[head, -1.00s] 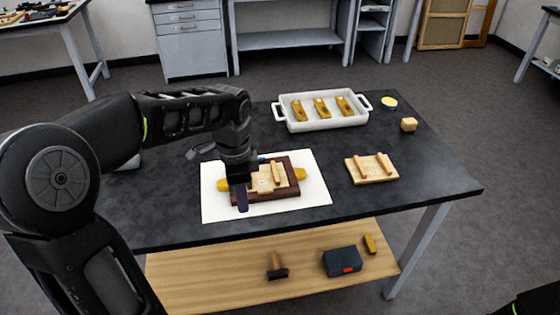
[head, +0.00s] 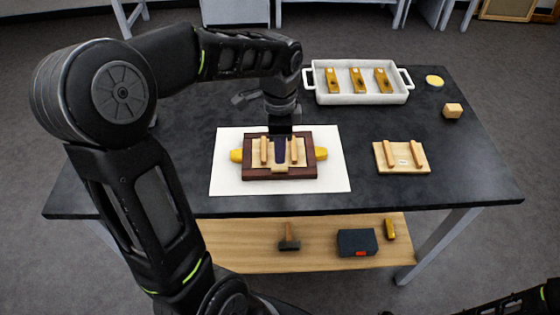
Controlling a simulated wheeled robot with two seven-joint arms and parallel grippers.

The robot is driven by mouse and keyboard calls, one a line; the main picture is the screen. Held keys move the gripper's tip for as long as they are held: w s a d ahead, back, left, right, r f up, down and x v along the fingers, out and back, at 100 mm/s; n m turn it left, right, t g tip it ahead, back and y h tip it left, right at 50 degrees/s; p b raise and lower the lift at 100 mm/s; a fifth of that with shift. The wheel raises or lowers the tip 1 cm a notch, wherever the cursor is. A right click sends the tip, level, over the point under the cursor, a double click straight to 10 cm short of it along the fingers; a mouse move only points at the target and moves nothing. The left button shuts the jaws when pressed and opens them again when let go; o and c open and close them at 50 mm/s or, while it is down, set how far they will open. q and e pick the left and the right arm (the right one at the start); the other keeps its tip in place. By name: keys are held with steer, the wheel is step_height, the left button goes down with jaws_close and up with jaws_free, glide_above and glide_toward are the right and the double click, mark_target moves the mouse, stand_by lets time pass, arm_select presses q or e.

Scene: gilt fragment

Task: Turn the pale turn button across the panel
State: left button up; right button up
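A dark brown frame (head: 249,170) lies on a white sheet (head: 228,180) on the black table. A pale wooden panel (head: 256,161) with two upright pale battens sits inside it. A small pale piece (head: 279,169), which looks like the turn button, is at the near edge of the panel, by the frame's front rail; its exact angle is hard to tell. My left gripper (head: 281,156) points down over the middle of the panel, between the battens, with its dark fingers just behind the pale piece. Its finger gap and any contact are not clear. My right gripper is out of view.
Yellow ends (head: 321,153) stick out at both sides of the frame. A second pale panel (head: 391,165) lies to the right. A white tray (head: 345,98) with yellow pieces, a wooden block (head: 453,110) and a yellow disc (head: 434,81) stand farther back.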

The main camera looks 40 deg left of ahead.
mark_target(280, 168)
arm_select(q)
step_height(280, 168, down, 6)
steer(key=shift+f, duration=0.15)
steer(key=shift+c, duration=0.2)
jaws_close()
stand_by(0.5)
